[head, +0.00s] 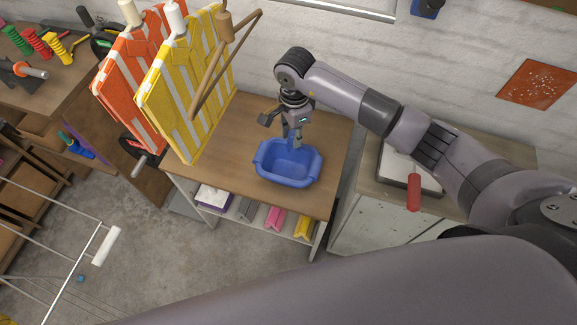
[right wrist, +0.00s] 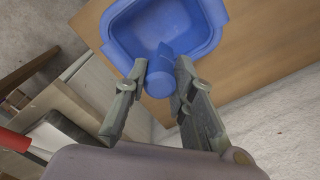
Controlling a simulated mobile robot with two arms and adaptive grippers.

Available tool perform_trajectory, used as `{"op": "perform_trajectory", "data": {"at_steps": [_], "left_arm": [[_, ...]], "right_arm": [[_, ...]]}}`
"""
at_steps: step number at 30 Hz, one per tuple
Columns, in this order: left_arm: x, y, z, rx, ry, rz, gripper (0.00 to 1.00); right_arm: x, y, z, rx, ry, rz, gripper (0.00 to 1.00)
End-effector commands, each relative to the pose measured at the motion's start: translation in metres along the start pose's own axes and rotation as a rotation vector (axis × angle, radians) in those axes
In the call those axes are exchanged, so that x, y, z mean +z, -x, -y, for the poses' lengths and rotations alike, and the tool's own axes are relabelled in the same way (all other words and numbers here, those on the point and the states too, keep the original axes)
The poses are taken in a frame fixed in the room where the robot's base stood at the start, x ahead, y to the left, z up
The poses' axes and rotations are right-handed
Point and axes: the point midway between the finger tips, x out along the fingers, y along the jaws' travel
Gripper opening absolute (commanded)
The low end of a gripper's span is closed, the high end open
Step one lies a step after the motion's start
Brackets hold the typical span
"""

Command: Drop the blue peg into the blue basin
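The blue basin (head: 275,178) stands on a wooden table top, with its open side up. My right gripper (head: 295,138) is over the basin's back part, pointing down. In the right wrist view, the blue peg (right wrist: 160,78) sits between the two fingers of this gripper (right wrist: 161,72), which appear closed on its sides. The peg's far end overlaps the basin (right wrist: 216,18) in that view. How high the peg is above the basin floor is hard to tell. My left gripper is not in view.
The table (head: 228,135) is bare around the basin. A cabinet (head: 365,215) with a red-handled item (head: 413,192) stands right. A white brick wall is behind.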

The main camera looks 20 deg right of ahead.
Motion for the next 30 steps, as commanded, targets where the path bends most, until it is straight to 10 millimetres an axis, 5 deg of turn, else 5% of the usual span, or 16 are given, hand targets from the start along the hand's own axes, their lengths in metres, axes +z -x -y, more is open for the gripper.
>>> {"op": "perform_trajectory", "data": {"at_steps": [9,19,30], "left_arm": [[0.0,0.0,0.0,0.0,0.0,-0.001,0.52],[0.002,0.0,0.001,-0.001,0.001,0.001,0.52],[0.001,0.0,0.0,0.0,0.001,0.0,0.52]], "right_arm": [[0.0,0.0,0.0,0.0,0.0,0.0,0.46],[0.0,0.002,0.0,-0.001,0.0,0.0,0.46],[0.0,0.057,0.001,-0.004,0.001,0.0,0.46]]}}
